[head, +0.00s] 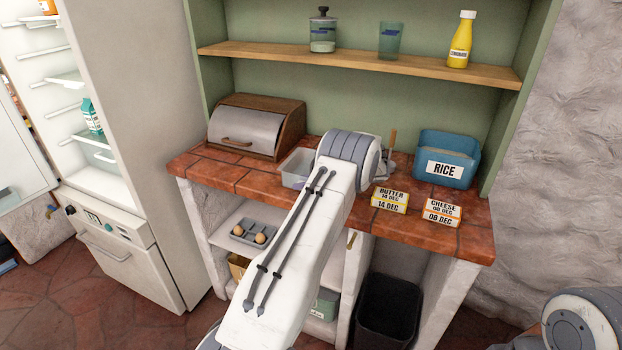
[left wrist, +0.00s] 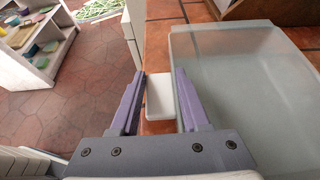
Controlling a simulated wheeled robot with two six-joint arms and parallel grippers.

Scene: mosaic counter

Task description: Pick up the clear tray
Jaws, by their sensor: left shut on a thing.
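The clear tray (head: 297,169) is a pale, see-through box on the tiled counter, left of my left arm, which hides part of it. In the left wrist view the tray (left wrist: 245,75) fills the right side, with a small white tab (left wrist: 160,99) at its near left. My left gripper (left wrist: 160,80) has its two purple fingers on either side of this tab and is shut on it. I cannot tell whether the tray is clear of the counter. In the head view the fingers are hidden behind my arm. My right gripper is out of view.
A bread box (head: 256,126) stands on the counter behind the tray. A blue rice bin (head: 447,155) and label cards (head: 389,200) are at right. An open fridge (head: 110,130) stands at left. A wooden shelf (head: 360,64) runs above. A black bin (head: 387,310) stands below.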

